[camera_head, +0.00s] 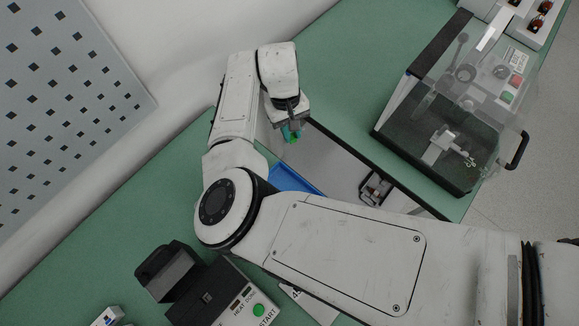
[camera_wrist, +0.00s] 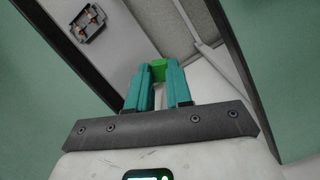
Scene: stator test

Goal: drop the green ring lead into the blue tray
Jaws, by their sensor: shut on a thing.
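My gripper (camera_head: 291,133) is at the end of my raised arm, near the gap between the two green benches. Its teal fingers are shut on a small green piece, the green ring lead (camera_head: 292,139). The wrist view shows the green ring lead (camera_wrist: 158,70) between the tips of the two fingers; its ring shape cannot be made out. The tray does not show in the wrist view.
A clear-covered test box (camera_head: 455,115) stands on the right bench. A dark device with a green START button (camera_head: 259,310) is at the bottom. A grey holder (camera_head: 375,188) is low in the gap. A white wall and a perforated panel (camera_head: 60,90) are at left.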

